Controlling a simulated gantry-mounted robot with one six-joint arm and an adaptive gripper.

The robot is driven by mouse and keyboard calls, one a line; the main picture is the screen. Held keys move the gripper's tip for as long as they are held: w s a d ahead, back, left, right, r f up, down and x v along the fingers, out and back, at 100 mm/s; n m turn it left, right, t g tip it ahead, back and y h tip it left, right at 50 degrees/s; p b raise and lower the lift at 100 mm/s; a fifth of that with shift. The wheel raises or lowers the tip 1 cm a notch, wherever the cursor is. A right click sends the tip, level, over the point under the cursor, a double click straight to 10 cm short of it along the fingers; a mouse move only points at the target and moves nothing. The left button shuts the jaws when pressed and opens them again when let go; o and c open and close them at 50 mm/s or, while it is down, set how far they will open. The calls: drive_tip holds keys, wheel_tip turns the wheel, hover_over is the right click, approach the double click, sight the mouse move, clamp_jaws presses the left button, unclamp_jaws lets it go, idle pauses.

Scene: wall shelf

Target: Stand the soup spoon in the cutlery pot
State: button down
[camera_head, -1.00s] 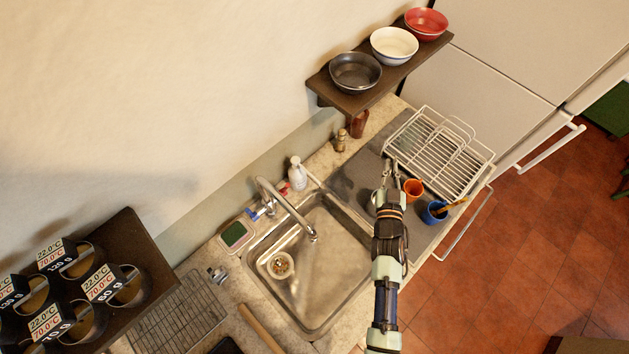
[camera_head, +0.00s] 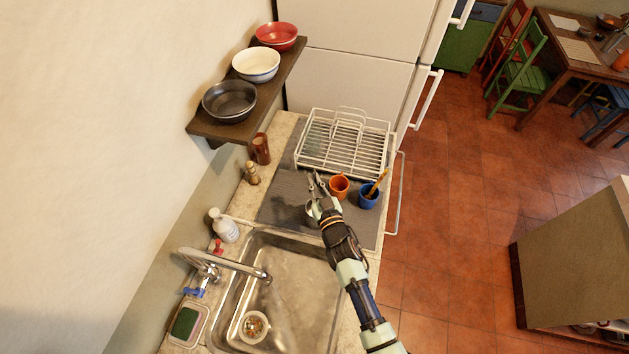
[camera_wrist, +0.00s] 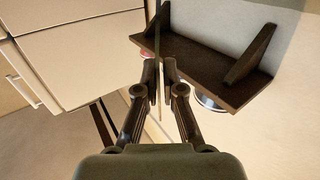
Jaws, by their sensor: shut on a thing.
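My gripper (camera_head: 317,182) is above the grey draining mat, just left of an orange cup (camera_head: 339,187) in the head view. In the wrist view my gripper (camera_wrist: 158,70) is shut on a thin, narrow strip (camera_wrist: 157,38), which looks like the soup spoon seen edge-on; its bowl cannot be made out. A blue pot (camera_head: 368,196) stands right of the orange cup with a yellow-orange utensil (camera_head: 378,180) leaning in it. Both vessels stand upright on the mat. Which vessel is the cutlery pot is not certain; the blue one holds a utensil.
A white wire dish rack (camera_head: 343,150) stands behind the cups. The sink (camera_head: 290,285) and tap (camera_head: 225,263) are in front. A wall shelf (camera_head: 215,128) with bowls overhangs the left. A brown tumbler (camera_head: 261,148) and pepper mill (camera_head: 252,174) stand by the wall.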

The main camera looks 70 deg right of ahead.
drive_tip(key=shift+f+b, duration=3.1)
drive_tip(key=shift+f, duration=0.35)
drive_tip(key=c, duration=1.2)
unclamp_jaws()
drive_tip(key=v, duration=1.2)
drive_tip(key=shift+w, duration=0.1)
